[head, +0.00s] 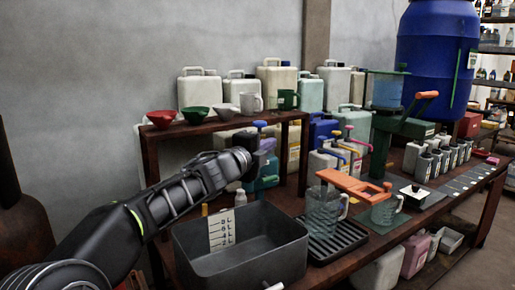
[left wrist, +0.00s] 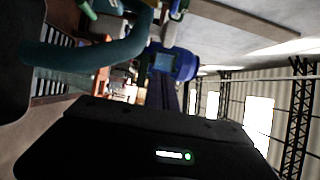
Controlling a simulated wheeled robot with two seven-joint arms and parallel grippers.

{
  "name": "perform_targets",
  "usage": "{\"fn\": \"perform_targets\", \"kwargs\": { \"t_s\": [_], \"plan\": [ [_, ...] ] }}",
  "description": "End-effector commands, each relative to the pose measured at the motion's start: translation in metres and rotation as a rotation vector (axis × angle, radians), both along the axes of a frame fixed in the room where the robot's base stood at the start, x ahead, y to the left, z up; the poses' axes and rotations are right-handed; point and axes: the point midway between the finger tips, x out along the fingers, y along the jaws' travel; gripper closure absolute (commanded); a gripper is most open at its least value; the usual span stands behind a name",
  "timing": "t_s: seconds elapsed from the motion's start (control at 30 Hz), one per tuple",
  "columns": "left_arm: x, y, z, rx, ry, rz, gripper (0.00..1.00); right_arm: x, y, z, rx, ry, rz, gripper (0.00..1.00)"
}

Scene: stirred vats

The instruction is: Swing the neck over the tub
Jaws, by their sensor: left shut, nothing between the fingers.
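The grey tub (head: 240,245) stands at the front left of the bench, open and seemingly empty, with a white level scale on its inner wall. My left gripper (head: 242,157) is above and behind the tub's back edge, shut and empty. Right beside it stands a teal container with a blue pump top (head: 261,124), partly hidden by the gripper. In the left wrist view a curved teal tube (left wrist: 100,52) passes close to the gripper; it may be the neck. I cannot tell whether they touch.
An orange dispenser arm (head: 350,183) reaches over a glass jug (head: 322,212) on a black drip tray (head: 335,240) right of the tub. A raised shelf (head: 220,127) with bowls and mugs stands behind. A blue barrel (head: 437,55) is at back right.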

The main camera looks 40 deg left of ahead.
Motion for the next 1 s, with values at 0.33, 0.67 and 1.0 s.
{"fn": "perform_targets", "kwargs": {
  "t_s": [0.33, 0.67, 1.0],
  "plan": [
    [-0.078, 0.012, 0.003, -0.002, -0.001, -0.001, 1.0, 0.0, 0.0, 0.023, 0.0, -0.001, 0.0, 0.64],
    [-0.097, 0.014, 0.0, 0.0, 0.001, -0.006, 1.0, 0.0, 0.0, 0.027, 0.0, -0.001, 0.0, 0.64],
    [-0.097, 0.013, -0.001, 0.0, 0.001, -0.006, 1.0, 0.0, 0.0, 0.027, 0.0, -0.001, 0.0, 0.64]
  ]
}}
